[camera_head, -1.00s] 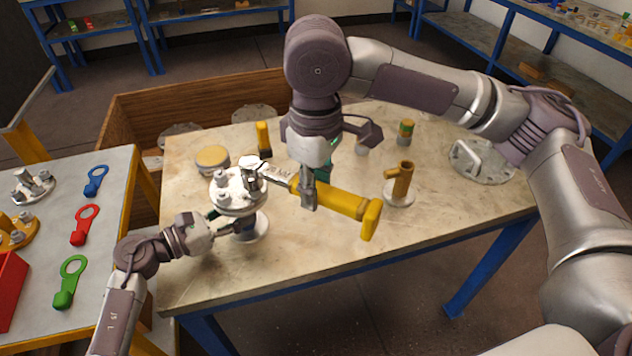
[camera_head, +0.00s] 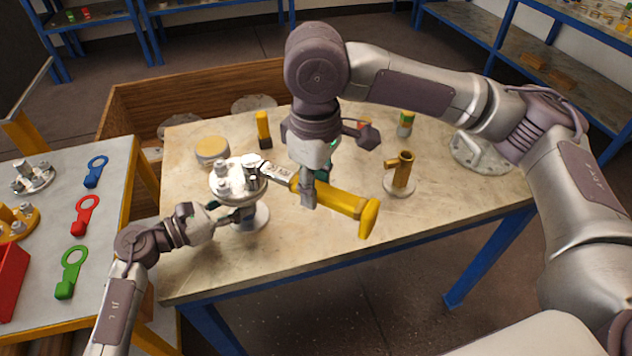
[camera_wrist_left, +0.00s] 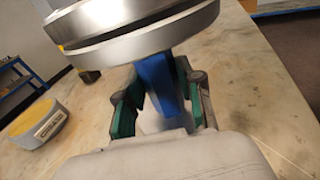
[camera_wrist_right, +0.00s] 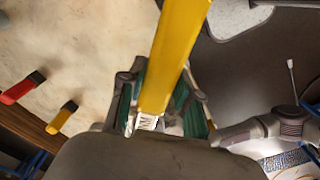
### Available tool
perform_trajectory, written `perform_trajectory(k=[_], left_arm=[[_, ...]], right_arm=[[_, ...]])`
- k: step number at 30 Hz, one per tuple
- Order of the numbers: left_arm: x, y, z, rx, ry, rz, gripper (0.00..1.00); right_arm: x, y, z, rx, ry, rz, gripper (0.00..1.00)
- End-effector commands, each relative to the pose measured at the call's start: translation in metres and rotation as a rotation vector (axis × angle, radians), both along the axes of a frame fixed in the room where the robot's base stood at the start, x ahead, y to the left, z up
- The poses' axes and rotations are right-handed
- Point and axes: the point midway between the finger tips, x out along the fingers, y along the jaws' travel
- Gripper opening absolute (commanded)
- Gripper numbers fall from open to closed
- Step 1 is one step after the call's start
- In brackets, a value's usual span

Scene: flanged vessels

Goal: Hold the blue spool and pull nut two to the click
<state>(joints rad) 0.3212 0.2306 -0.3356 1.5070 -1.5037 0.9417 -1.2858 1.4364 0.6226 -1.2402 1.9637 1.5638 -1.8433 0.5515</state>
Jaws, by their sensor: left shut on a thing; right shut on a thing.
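The blue spool shows as a blue neck (camera_wrist_left: 158,80) under a round steel flange (camera_wrist_left: 135,28) in the left wrist view. My left gripper (camera_head: 232,213) is shut on that neck, below the flange (camera_head: 222,190). In the head view, the spool stands upright on the table with several nuts and studs on top; the nut numbers are not readable. My right gripper (camera_head: 309,192) is shut on a yellow wrench (camera_head: 340,202), which also fills the upper right wrist view (camera_wrist_right: 178,45). The wrench's steel head reaches a nut at the flange's right side; its exact seating is unclear.
On the worktable (camera_head: 300,255) stand a brass pipe piece (camera_head: 402,172), a yellow-topped round tin (camera_head: 212,150) and a yellow-black tool (camera_head: 263,130). A side table holds blue (camera_head: 95,172), red (camera_head: 85,215) and green (camera_head: 71,272) ring spanners. The worktable's front right is clear.

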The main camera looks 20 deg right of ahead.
Motion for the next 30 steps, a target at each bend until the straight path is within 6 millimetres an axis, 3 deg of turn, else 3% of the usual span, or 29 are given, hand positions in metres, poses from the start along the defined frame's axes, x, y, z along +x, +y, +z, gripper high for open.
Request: perform_trajectory(k=[5,11,24,30], left_arm=[[0.001,0.001,0.001,0.000,-0.002,0.003,0.09],[0.001,0.001,0.001,0.000,-0.002,0.003,0.09],[0.001,0.001,0.001,0.000,-0.002,0.003,0.09],[0.001,0.001,0.001,0.000,-0.002,0.003,0.09]], right_arm=[[-0.010,0.012,0.000,0.002,-0.001,-0.108,0.00],[-0.009,0.012,0.005,0.002,-0.002,-0.121,0.00],[-0.009,0.012,0.048,0.002,-0.002,-0.119,0.00],[-0.010,0.011,0.051,0.002,0.000,-0.118,0.00]])
